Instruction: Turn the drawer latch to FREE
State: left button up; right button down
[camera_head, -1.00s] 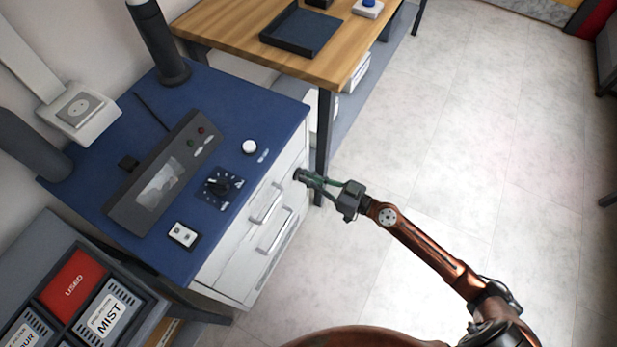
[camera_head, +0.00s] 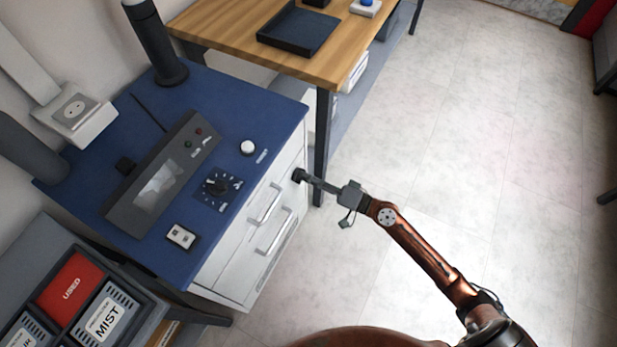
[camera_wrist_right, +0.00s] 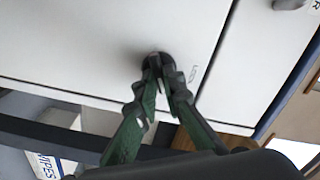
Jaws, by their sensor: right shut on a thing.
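The drawer latch (camera_head: 299,175) is a small dark round knob on the white drawer front, near its right edge. It also shows in the right wrist view (camera_wrist_right: 154,58), with small lettering beside it that I cannot read fully. My right gripper (camera_head: 306,178) is at the latch, and its green and black fingers close on the knob in the right wrist view (camera_wrist_right: 164,72). The fingertips hide part of the knob, so its turned position is hard to tell. My left gripper is not in view.
The white drawer cabinet (camera_head: 225,272) has two bar handles (camera_head: 265,204) left of the latch. Its blue top (camera_head: 150,250) carries a dial (camera_head: 217,187), a white button (camera_head: 248,147) and a grey panel. A wooden table (camera_head: 225,35) stands behind, its dark leg (camera_head: 322,150) close to the gripper.

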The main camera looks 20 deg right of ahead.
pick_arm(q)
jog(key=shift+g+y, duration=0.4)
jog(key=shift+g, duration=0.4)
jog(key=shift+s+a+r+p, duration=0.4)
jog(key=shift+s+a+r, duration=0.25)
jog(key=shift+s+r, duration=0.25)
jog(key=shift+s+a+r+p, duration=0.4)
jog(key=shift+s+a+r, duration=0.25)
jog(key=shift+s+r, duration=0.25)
pick_arm(e)
jog(key=shift+d+f+m, duration=0.1)
jog(key=shift+m, duration=2.9)
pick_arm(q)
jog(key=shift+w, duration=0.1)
pick_arm(e)
jog(key=c, duration=2)
grip_release()
jog(key=shift+c, duration=0.2)
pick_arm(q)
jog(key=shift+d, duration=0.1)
pick_arm(e)
jog(key=v, duration=1.2)
